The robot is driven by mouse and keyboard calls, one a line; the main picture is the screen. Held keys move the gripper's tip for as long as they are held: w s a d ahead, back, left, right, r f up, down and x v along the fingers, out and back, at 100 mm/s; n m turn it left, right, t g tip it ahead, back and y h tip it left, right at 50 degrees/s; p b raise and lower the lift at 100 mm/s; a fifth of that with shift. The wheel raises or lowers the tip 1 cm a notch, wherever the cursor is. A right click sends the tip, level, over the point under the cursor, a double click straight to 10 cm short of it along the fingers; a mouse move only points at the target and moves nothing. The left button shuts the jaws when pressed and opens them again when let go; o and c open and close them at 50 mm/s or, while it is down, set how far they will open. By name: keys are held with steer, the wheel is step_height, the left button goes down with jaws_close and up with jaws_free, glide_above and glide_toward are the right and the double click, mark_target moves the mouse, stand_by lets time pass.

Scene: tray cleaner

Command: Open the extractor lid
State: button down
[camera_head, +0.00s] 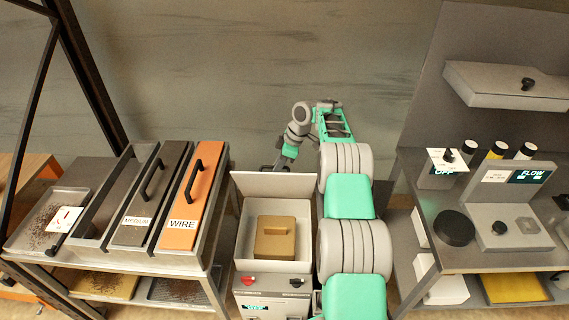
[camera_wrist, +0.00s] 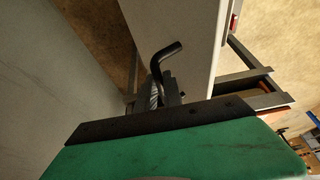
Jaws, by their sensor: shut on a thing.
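The extractor (camera_head: 273,267) is a pale box at the centre of the head view, with a red knob and an OFF label on its front. Its pale lid (camera_head: 275,187) appears raised, standing roughly upright at the back, so the inside shows. A tan block with a grip (camera_head: 275,240) sits inside. My gripper (camera_head: 281,165) is behind the lid's top edge, its fingertips mostly hidden there. In the wrist view, my gripper (camera_wrist: 168,97) is shut on the bent black handle (camera_wrist: 164,62) of the pale lid panel (camera_wrist: 197,40).
A rack (camera_head: 207,252) with a grey MEDIUM holder (camera_head: 150,195) and an orange WIRE holder (camera_head: 186,200) stands left. At right, a bench (camera_head: 470,262) carries a FLOW unit (camera_head: 505,228) and a black round part (camera_head: 454,228). My arm fills the space just right of the extractor.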

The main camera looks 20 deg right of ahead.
steer(key=shift+w+a+f, duration=0.1)
steer(key=shift+w+f, duration=0.05)
steer(key=c, duration=1.6)
jaws_free()
steer(key=shift+w+a, duration=0.1)
steer(key=shift+w, duration=0.1)
steer(key=shift+c, duration=0.2)
steer(key=shift+o, duration=0.7)
steer(key=shift+s+d, duration=0.1)
steer(key=shift+d, duration=0.15)
steer(key=p+v, duration=0.3)
steer(key=v, duration=0.5)
